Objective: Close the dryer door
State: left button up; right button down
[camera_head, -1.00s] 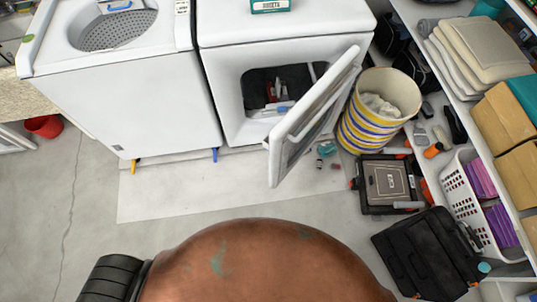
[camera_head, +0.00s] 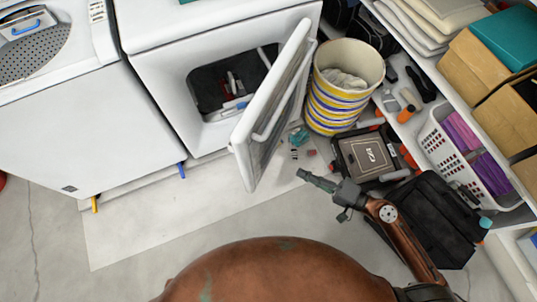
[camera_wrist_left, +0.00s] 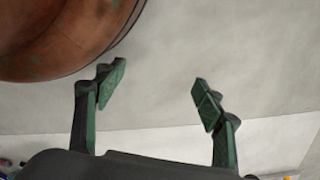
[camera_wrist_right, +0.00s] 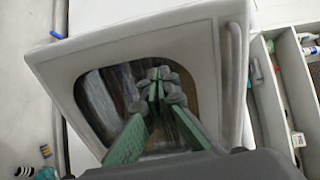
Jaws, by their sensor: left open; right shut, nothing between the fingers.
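The white dryer (camera_head: 160,95) stands at the top centre of the head view, with dark contents visible through its opening. Its door (camera_head: 278,95) is swung open toward the right. In the right wrist view the door (camera_wrist_right: 205,55) fills the middle, with its window behind the fingers. My right gripper (camera_head: 303,174) is shut and empty, just right of the door's lower edge in the head view; its fingertips also show in the right wrist view (camera_wrist_right: 158,75). I cannot tell whether it touches the door. My left gripper (camera_wrist_left: 155,85) is open and empty above the floor, seen only in its wrist view.
A striped basket (camera_head: 340,95) stands right of the door. A toolbox (camera_head: 367,155), a black bag (camera_head: 435,220) and small items lie on the floor nearby. Shelving with a white crate (camera_head: 440,150) runs along the right. Floor in front of the dryer is mostly clear.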

aim_at(251, 155)
jog(key=shift+g+y, duration=0.3)
jog(key=shift+y, duration=0.2)
jog(key=w+a+r, duration=0.1)
jog(key=a, duration=0.3)
jog(key=w+a+r+p, duration=0.1)
jog(key=w+a, duration=0.1)
jog(key=a, duration=0.2)
jog(key=w+a+r+p, duration=0.1)
jog(key=w+a, duration=0.1)
jog(key=a, duration=0.3)
jog(key=shift+w, duration=0.15)
pick_arm(q)
notch_tip(251, 155, down, 5)
jog(key=s+a, duration=0.2)
jog(key=shift+s, duration=0.4)
pick_arm(e)
jog(key=shift+w+a+f, duration=0.1)
jog(key=shift+w+a, duration=0.15)
jog(key=shift+a, duration=0.15)
pick_arm(q)
jog(key=shift+p, duration=0.3)
pick_arm(e)
jog(key=shift+a, duration=0.1)
